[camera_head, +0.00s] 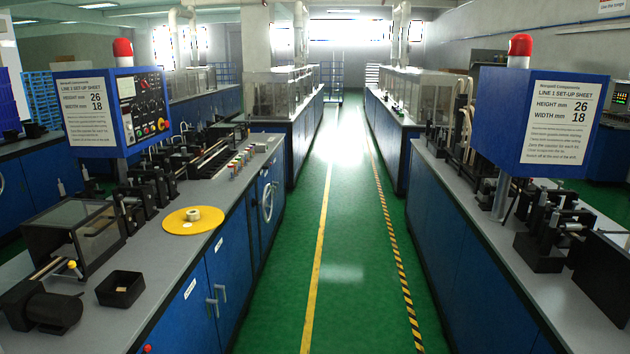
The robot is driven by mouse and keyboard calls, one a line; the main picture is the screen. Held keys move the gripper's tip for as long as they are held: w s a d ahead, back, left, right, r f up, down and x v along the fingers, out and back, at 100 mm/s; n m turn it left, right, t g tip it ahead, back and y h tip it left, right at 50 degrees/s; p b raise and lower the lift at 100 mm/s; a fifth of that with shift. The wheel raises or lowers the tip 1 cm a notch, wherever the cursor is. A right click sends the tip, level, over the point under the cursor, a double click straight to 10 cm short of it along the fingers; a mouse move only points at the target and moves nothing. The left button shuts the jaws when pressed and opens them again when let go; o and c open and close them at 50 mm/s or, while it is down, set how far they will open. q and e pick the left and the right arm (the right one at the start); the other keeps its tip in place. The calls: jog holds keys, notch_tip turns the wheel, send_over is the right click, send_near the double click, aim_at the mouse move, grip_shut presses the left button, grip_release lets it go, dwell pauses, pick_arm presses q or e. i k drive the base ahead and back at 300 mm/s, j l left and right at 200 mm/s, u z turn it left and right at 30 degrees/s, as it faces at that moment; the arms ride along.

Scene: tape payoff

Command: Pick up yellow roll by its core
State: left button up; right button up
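The yellow roll (176,222) is a flat yellow disc lying on the grey top of the left bench, near its aisle-side edge. A small pale ring (193,214) sits on the disc, right of its middle. A small whitish patch shows just in front of the ring. I cannot tell whether the ring is the roll's core or a separate piece. Neither of my grippers is in view, and nothing touches the roll.
A black open box (120,289) and a dark motor-like unit (42,308) stand nearer on the left bench. A clear-covered box (75,240) and a blue control panel (115,110) are left of the roll. The green aisle (345,240) is clear.

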aim_at(195, 219)
jog(key=i+l+u, duration=0.15)
jog(key=i+u, duration=0.15)
jog(key=i, duration=0.5)
jog(key=i+l+u, duration=0.25)
jog(key=i, duration=0.5)
jog(key=i+l+u, duration=0.3)
jog(key=i+l, duration=0.3)
jog(key=i, duration=0.15)
jog(key=i+l+u, duration=0.25)
jog(key=i+l, duration=0.4)
